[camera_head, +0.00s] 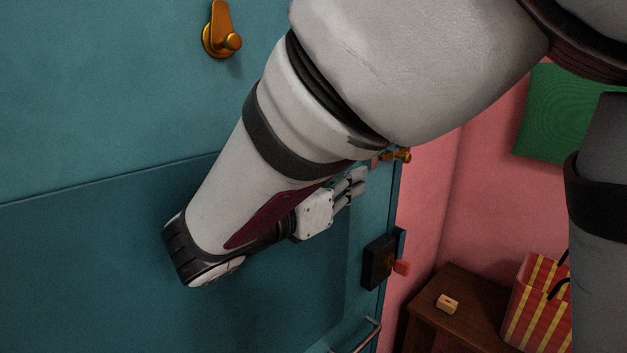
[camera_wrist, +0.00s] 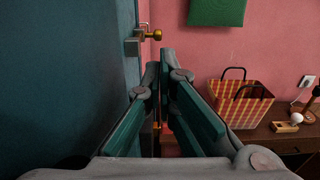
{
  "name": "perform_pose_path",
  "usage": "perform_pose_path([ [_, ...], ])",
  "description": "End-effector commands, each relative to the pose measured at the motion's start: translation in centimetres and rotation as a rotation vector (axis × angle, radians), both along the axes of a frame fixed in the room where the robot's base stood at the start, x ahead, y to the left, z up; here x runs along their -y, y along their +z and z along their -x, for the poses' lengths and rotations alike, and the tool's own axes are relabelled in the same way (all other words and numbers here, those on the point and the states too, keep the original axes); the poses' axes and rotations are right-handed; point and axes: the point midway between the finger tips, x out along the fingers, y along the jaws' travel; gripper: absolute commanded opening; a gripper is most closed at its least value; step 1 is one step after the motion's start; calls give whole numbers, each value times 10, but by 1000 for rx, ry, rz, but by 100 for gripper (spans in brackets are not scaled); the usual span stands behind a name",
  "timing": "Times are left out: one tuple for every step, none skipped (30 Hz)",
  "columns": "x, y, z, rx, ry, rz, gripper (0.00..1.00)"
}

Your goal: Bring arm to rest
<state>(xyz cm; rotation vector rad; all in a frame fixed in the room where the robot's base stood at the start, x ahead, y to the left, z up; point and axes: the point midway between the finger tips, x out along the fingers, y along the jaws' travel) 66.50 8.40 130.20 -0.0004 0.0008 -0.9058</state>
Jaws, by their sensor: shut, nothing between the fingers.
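My gripper (camera_head: 357,187) is in front of the teal door (camera_head: 90,270), near its right edge, with its fingers pointing up and to the right. My bent arm crosses the upper middle of the head view and hides part of the door. In the wrist view, the two long fingers of my gripper (camera_wrist: 160,68) come together at their tips with nothing held. From the head view alone I cannot tell how far the gripper is from the door.
A brass latch (camera_head: 222,35) sits high on the door. A dark lock box (camera_head: 380,262) and a metal handle (camera_head: 357,338) are at its right edge. A wooden table (camera_head: 455,322) carries a checked bag (camera_wrist: 240,108) and a small wooden block (camera_head: 448,304). A green panel (camera_head: 565,112) hangs on the pink wall.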

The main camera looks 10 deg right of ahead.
Motion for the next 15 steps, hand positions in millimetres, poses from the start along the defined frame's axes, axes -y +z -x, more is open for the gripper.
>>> perform_pose_path([
  [0,0,0,0,0,0,0],
  [0,0,0,0,0,0,0],
  [0,0,0,0,0,0,0],
  [5,0,2,2,-11,-14,0],
  [11,0,4,3,-27,-33,0],
  [22,-1,9,7,-53,-69,0],
  [32,-3,14,11,-80,-106,0],
  [44,-4,21,18,-112,-151,0],
  [61,-8,32,29,-164,-225,0],
  [74,-12,41,40,-207,-288,0],
  [87,-17,52,56,-255,-358,0],
  [103,-24,68,81,-320,-454,0],
  [113,-30,80,103,-369,-528,0],
  [121,-35,92,128,-418,-602,0],
  [130,-43,107,165,-483,-700,0],
])
